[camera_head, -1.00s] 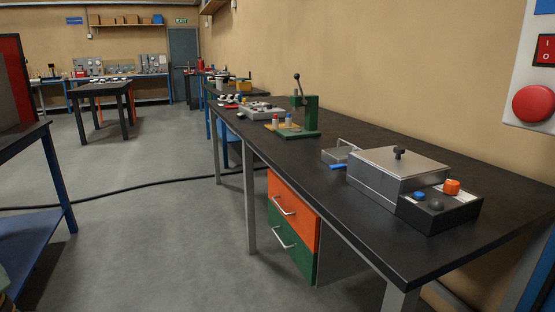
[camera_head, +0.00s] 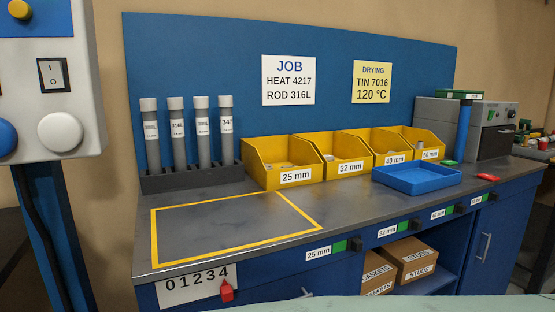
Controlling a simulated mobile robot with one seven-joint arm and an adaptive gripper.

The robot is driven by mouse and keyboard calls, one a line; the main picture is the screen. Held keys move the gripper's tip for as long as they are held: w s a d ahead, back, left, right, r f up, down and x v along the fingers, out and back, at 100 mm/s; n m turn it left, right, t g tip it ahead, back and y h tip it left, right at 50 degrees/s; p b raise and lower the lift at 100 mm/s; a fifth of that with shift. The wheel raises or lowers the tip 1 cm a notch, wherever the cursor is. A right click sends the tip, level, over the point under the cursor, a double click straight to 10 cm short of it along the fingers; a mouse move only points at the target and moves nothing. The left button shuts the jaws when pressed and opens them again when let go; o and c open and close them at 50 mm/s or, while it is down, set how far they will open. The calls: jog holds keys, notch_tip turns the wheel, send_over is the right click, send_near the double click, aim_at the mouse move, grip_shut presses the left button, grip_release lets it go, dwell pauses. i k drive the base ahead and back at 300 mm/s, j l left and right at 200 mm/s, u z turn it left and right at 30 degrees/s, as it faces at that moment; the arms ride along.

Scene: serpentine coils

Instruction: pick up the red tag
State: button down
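A small flat red piece (camera_head: 488,177), which looks like the red tag, lies on the bench top near its front edge at the right, beyond the blue tray (camera_head: 417,180). It is too small to make out any marking. A second red piece, a pointer (camera_head: 227,291), sits at the bench's front edge below the 01234 scale (camera_head: 197,283). My gripper is not in view.
Yellow bins (camera_head: 284,164) and a rack of labelled rods (camera_head: 190,175) stand along the back. A yellow-outlined area (camera_head: 230,228) on the bench is empty. A small green piece (camera_head: 449,163) lies beyond the tray. A grey machine (camera_head: 465,125) stands at the right.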

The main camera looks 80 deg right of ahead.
aim_at(493, 179)
jog(key=z, duration=3.9)
jog(key=i+l+u, duration=0.1)
jog(key=i+l, duration=0.2)
jog(key=i+l+u, duration=0.1)
jog(key=i+l, duration=0.15)
jog(key=l, duration=0.15)
jog(key=i+l, duration=0.25)
jog(key=i+l+u, duration=0.15)
jog(key=l, duration=0.35)
jog(key=i+l+u, duration=0.1)
jog(key=i+l, duration=0.25)
jog(key=i+l+u, duration=0.1)
jog(key=i+l, duration=0.15)
jog(key=l, duration=0.2)
jog(key=i+l+u, duration=0.1)
jog(key=i+l, duration=0.35)
jog(key=l, duration=0.3)
jog(key=i+l+u, duration=0.15)
jog(key=i+l, duration=0.5)
